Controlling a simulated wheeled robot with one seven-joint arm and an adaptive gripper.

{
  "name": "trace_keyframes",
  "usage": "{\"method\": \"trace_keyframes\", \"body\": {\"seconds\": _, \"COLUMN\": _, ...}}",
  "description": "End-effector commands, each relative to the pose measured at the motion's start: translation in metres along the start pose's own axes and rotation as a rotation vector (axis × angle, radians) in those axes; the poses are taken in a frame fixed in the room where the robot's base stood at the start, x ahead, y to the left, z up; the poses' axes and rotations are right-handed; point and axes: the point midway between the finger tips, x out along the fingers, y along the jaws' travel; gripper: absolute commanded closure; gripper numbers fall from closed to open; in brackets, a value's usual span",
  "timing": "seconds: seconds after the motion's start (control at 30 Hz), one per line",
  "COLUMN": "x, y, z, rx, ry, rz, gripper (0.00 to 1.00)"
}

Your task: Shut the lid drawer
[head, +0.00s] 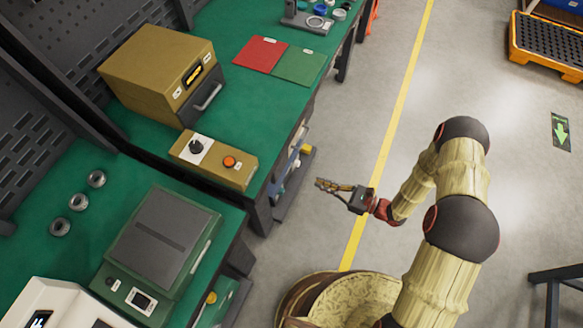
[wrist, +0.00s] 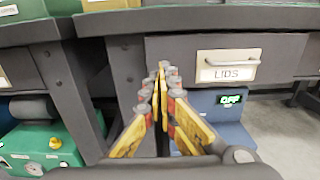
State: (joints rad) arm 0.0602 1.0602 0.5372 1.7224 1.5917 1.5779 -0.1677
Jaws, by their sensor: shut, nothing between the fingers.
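The lid drawer (wrist: 180,55) shows in the wrist view as a dark grey front under the bench top, with a pale "LIDS" label and a metal bar handle (wrist: 228,57) at the right of centre. How far it stands out from the bench is hard to tell. In the head view I cannot make out the drawer front. My gripper (wrist: 162,72) is shut and empty, pointing at the left part of the drawer front. In the head view my gripper (head: 322,185) is over the floor, right of the bench edge, apart from the bench.
A blue device (wrist: 225,118) with a lit "OFF" display stands below the drawer. A green machine (wrist: 45,145) with a gauge is at lower left. Bench legs (wrist: 70,95) stand left of the drawer. In the head view the floor (head: 345,120) beside the bench is clear.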

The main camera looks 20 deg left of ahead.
Motion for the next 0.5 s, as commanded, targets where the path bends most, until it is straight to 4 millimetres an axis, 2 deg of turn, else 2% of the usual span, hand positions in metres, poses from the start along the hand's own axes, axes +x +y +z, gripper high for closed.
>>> {"method": "trace_keyframes", "body": {"seconds": 0.17, "x": 0.013, "y": 0.001, "z": -0.001, "rx": -0.013, "ry": 0.002, "rz": 0.005, "gripper": 1.0}}
{"method": "trace_keyframes", "body": {"seconds": 0.5, "x": 0.072, "y": 0.002, "z": -0.003, "rx": -0.013, "ry": 0.003, "rz": 0.009, "gripper": 1.0}}
